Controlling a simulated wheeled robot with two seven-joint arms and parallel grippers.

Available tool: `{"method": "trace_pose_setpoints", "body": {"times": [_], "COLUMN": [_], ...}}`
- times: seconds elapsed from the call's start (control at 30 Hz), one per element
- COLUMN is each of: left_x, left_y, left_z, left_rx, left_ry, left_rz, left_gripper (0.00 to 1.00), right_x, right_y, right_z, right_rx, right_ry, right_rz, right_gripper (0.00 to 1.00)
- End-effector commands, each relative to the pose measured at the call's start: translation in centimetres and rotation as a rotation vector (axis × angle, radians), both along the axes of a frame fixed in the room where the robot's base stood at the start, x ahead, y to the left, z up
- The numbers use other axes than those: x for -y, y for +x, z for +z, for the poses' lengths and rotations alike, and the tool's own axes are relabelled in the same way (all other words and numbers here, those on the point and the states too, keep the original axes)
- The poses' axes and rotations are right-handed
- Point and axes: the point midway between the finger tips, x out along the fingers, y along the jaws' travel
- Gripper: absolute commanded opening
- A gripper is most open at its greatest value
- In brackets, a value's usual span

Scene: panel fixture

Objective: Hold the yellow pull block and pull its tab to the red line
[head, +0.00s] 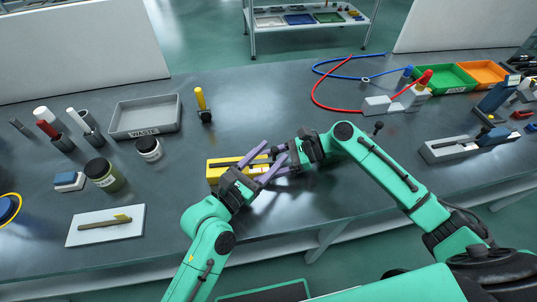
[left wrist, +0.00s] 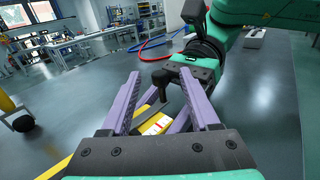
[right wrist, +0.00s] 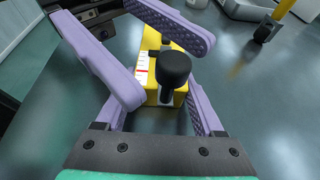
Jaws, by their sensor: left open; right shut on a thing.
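The yellow pull block (head: 214,172) lies on the dark bench, partly hidden by my grippers.
A grey waste tray (head: 146,132), a yellow-handled tool (head: 201,98) and several jars (head: 104,174) stand to the left. A white board (head: 105,233) lies at front left. A red cable (head: 318,98), bins (head: 444,84) and fixtures (head: 470,142) are on the right.

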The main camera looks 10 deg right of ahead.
Motion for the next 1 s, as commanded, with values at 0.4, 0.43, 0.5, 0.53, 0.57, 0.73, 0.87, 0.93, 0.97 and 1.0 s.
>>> {"method": "trace_pose_setpoints", "body": {"times": [0.4, 0.43, 0.5, 0.53, 0.57, 0.73, 0.87, 0.93, 0.97, 1.0], "left_x": [0.0, 0.0, 0.2, 0.2, 0.3, 0.6, 0.9, 1.0, 1.1, 1.2], "left_y": [0.0, 0.0, 0.0, 0.0, -0.1, -0.1, -0.1, -0.1, -0.1, -0.1], "left_z": [0.0, 0.0, 0.0, 0.0, 0.0, 0.0, 0.0, 0.0, 0.0, 0.0], "left_rx": [0.0, 0.001, 0.001, 0.001, 0.001, 0.001, 0.001, 0.001, 0.001, 0.001], "left_ry": [0.0, -0.001, -0.001, -0.001, -0.001, -0.001, -0.001, -0.001, -0.001, -0.001], "left_rz": [0.0, 0.0, 0.001, 0.001, 0.001, 0.001, 0.001, 0.001, 0.001, 0.001], "left_gripper": [0.0, 0.0, 0.0, 0.0, 0.0, 0.0, 0.0, 0.0, 0.0, 0.0], "right_x": [0.0, 0.0, 0.0, 0.0, 0.0, 0.0, 0.0, -0.1, -0.1, -0.1], "right_y": [0.0, 0.0, 0.0, 0.0, 0.0, 0.0, 0.0, 0.0, 0.0, 0.0], "right_z": [0.0, 0.0, 0.0, 0.0, 0.0, 0.0, 0.0, 0.0, 0.0, 0.0], "right_rx": [0.0, 0.0, 0.0, 0.0, 0.0, -0.001, -0.001, -0.001, -0.001, -0.001], "right_ry": [0.001, 0.002, 0.001, 0.001, 0.002, 0.002, 0.002, 0.002, 0.002, 0.002], "right_rz": [0.001, 0.001, 0.001, 0.001, 0.001, 0.001, 0.001, 0.001, 0.001, 0.001], "right_gripper": [0.0, 0.0, 0.0, 0.0, 0.0, 0.0, 0.0, 0.0, 0.0, 0.0]}}
